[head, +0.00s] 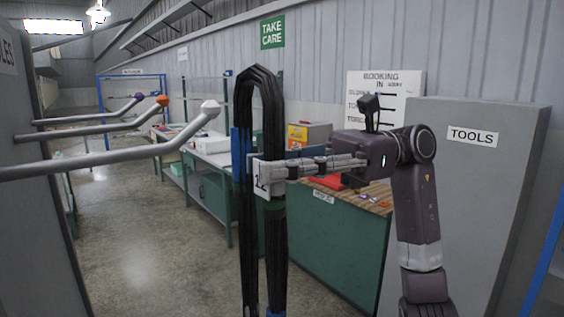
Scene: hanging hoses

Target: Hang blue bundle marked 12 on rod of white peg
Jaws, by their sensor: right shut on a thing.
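A black hose bundle (271,120) with blue parts hangs upright in the middle of the head view, its looped top up. A white tag (260,178) on it carries a number, partly hidden by the fingers; a "2" seems to show. My right gripper (275,172) is shut on the bundle at the tag and holds it up. The white peg (210,107) is the white tip of the nearest grey rod (110,155), which comes in from the left. The bundle is to the right of the tip and apart from it. My left gripper is not in view.
Two more rods lie behind, with an orange tip (162,101) and a purple tip (139,97). A bench (330,225) with a wooden top stands behind the bundle. A grey cabinet marked TOOLS (470,190) stands at right. The floor (150,240) below the rods is clear.

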